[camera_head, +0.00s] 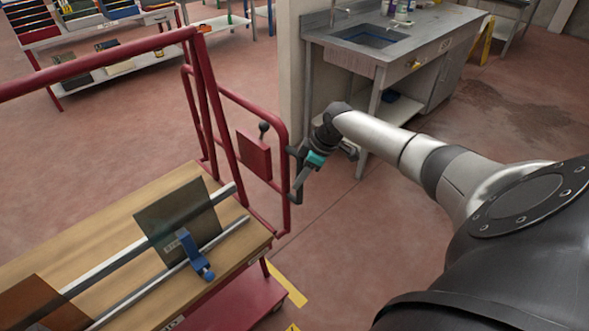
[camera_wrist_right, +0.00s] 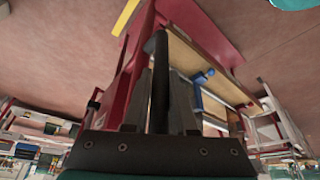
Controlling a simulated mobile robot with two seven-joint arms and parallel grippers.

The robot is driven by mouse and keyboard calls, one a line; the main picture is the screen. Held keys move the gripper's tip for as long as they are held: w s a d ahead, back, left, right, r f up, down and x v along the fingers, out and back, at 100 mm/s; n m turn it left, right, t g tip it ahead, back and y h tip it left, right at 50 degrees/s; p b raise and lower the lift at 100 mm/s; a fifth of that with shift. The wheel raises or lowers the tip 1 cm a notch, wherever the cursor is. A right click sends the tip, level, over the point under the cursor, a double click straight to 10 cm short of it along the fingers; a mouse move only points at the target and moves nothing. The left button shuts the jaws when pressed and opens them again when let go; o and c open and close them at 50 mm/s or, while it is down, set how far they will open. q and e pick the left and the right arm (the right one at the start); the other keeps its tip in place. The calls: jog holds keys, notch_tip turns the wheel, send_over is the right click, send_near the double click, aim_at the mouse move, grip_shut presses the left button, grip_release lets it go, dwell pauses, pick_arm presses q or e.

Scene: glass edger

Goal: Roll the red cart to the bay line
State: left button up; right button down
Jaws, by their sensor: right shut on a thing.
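The red cart (camera_head: 257,185) stands at the left of the head view, with a wooden deck and a red lower shelf. Its red side handle carries a panel with a black-knobbed lever. My right gripper (camera_head: 297,178) is at the upright bar of this handle, shut on it. In the right wrist view, a dark upright bar lies between the fingers (camera_wrist_right: 160,95), with the red cart (camera_wrist_right: 118,100) behind. A yellow floor line (camera_head: 287,284) shows beside the cart's lower shelf, partly hidden by the cart. My left gripper is not in view.
Dark glass panes (camera_head: 178,219) and a blue clamp (camera_head: 195,256) sit on metal rails on the deck. A sink bench (camera_head: 400,55) and pale post (camera_head: 291,75) stand behind my right gripper. Racks (camera_head: 125,68) stand at the back left. Open floor lies between.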

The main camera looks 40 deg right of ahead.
jog(key=shift+d, duration=0.65)
jog(key=c, duration=0.7)
grip_release()
jog(key=p+v, duration=0.1)
jog(key=v, duration=1.4)
jog(key=shift+s+r+p, duration=0.1)
jog(key=shift+p, duration=0.3)
